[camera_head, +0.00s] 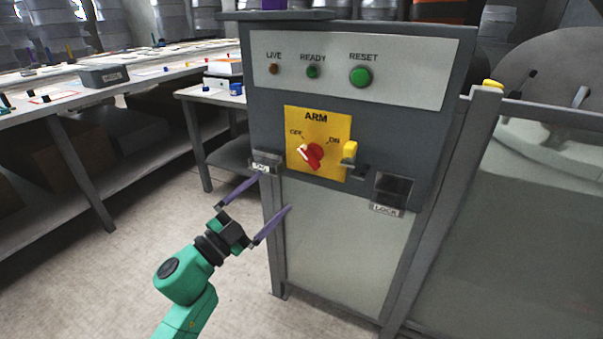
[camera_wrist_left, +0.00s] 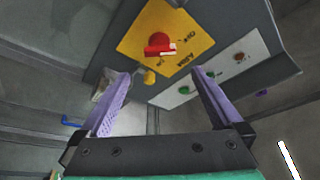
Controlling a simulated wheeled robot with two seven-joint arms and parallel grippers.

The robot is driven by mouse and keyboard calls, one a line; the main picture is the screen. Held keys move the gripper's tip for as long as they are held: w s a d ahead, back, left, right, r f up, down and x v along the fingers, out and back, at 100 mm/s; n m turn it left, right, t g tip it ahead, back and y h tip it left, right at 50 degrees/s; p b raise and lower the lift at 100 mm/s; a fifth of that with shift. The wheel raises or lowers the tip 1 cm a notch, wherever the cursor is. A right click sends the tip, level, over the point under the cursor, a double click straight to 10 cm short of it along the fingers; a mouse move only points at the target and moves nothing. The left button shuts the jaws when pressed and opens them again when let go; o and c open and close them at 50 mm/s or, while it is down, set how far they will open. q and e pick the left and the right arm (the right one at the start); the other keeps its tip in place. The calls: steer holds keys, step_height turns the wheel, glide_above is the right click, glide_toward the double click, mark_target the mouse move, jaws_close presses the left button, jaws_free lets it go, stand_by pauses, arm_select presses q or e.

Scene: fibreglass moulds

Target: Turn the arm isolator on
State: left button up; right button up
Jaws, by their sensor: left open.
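The ARM isolator is a red rotary knob (camera_head: 314,156) on a yellow plate (camera_head: 318,119) marked OFF at left and ON at right. Its white-marked end points up-left towards OFF. The knob (camera_wrist_left: 160,46) and plate (camera_wrist_left: 191,31) also show in the left wrist view, turned round. My left gripper (camera_head: 272,193) is open and empty, below and left of the knob, apart from it. In the left wrist view its two purple fingers (camera_wrist_left: 160,75) are spread, with the knob beyond them. My right gripper is not in view.
A yellow piece (camera_head: 350,152) sticks out at the plate's right edge. A small labelled holder (camera_head: 266,162) juts out left of the plate, and a LOCK box (camera_head: 391,190) sits lower right. Above are LIVE, READY and a green RESET button (camera_head: 361,77). A rail (camera_head: 550,115) stands at right.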

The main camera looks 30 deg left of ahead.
mark_target(306, 161)
arm_select(q)
steer(key=x, duration=1.1)
steer(key=shift+w+p, duration=0.25)
steer(key=shift+p, duration=0.15)
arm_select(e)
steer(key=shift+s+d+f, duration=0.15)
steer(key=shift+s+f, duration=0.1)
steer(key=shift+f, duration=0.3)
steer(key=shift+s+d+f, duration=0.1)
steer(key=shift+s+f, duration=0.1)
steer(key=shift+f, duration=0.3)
